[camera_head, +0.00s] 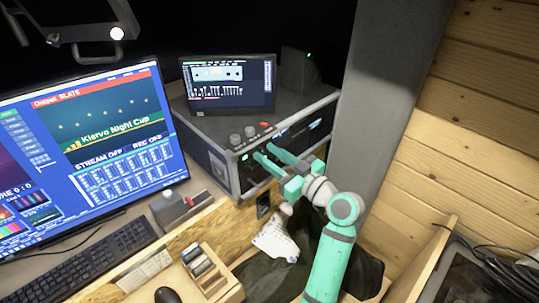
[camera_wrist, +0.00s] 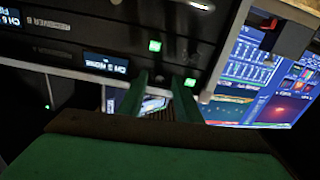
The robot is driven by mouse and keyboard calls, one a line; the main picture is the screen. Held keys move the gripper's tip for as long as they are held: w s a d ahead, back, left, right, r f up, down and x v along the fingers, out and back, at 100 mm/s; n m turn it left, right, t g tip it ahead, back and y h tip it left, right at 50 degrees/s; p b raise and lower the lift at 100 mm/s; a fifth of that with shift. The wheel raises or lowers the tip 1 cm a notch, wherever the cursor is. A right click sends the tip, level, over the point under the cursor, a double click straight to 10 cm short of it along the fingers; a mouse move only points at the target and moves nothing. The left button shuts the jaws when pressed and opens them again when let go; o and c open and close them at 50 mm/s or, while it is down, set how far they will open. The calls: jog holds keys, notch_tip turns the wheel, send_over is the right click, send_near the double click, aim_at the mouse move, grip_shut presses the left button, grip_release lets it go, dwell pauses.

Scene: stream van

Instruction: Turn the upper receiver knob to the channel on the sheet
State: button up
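The receivers' dark front panel (camera_wrist: 90,35) fills the upper left of the wrist view, turned over. It has two lit displays. One (camera_wrist: 106,64) seems to read CH 3 with blurred text after it; the other (camera_wrist: 10,17) is cut off at the edge. Two green lights (camera_wrist: 155,45) show on the panel. I cannot make out the upper knob for certain. My gripper (camera_head: 262,152) is at the front of the rack in the head view, fingers apart with nothing between them. The fingers also show in the wrist view (camera_wrist: 160,82). No readable channel sheet shows.
The rack case (camera_head: 215,125) carries two grey knobs, a red button and a small monitor (camera_head: 228,82) on top. A large monitor (camera_head: 90,150) stands left. A crumpled white printed item (camera_head: 275,240) lies below my gripper. A grey post (camera_head: 385,90) stands right.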

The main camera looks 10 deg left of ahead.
jog(key=shift+a, duration=0.1)
jog(key=shift+w, duration=0.1)
grip_shut()
jog(key=shift+w, duration=0.1)
jog(key=shift+m, duration=0.3)
jog(key=m, duration=0.4)
jog(key=shift+d, duration=0.3)
jog(key=m, duration=0.4)
jog(key=shift+m, duration=1.6)
